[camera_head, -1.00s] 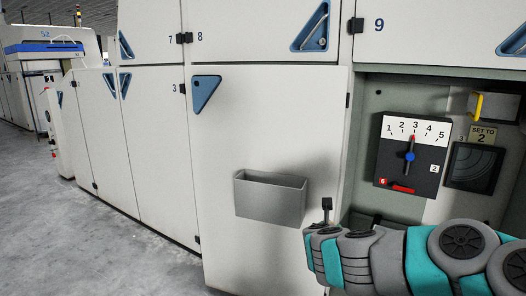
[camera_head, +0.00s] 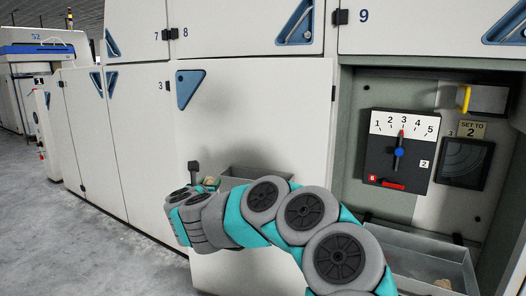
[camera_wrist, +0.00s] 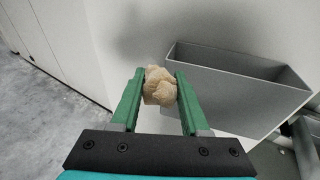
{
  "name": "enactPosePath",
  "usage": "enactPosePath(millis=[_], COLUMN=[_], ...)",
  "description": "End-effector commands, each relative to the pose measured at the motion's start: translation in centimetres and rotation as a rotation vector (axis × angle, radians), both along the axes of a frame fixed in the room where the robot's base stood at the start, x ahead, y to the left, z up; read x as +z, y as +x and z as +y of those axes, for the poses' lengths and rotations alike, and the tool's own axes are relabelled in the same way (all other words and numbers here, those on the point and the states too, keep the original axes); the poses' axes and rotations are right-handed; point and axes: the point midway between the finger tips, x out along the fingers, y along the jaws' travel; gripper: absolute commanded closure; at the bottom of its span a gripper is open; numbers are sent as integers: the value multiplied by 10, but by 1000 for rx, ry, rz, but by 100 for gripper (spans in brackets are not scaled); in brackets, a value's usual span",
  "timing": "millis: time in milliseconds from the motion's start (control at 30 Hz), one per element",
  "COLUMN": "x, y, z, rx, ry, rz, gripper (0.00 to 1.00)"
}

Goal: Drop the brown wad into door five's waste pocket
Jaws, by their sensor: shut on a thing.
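My gripper (camera_wrist: 160,92) is shut on a tan-brown, lumpy wad (camera_wrist: 160,85), held between its green fingertips. In the head view a bit of the wad (camera_head: 209,181) shows past my wrist; the fingers are mostly hidden there. A grey open-topped pocket (camera_wrist: 235,92) is fixed to a white door, just right of the wad in the wrist view. The wad is beside its left end, not over its opening. In the head view my arm covers most of the pocket (camera_head: 252,172). No number is readable on that door (camera_head: 265,105).
A grey tray (camera_head: 425,246) low in the bay holds a pale lump (camera_head: 441,284). Floor (camera_head: 60,215) at left is clear.

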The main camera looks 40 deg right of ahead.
Motion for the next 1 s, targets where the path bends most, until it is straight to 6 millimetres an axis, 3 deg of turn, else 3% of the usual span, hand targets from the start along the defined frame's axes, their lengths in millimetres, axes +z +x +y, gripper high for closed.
enactPosePath(millis=[33,200,400,533,667,1000], x=[7,48,86,101,103,71], y=[-3,-21,-46,-55,-59,-58], z=[-28,-104,-162,-178,-183,-183], rx=[-53,-207,-333,-371,-383,-379], ry=[-19,-87,-153,-176,-185,-184], rz=[-28,-106,-163,-180,-184,-180], gripper=[100,100,100,100,100,100])
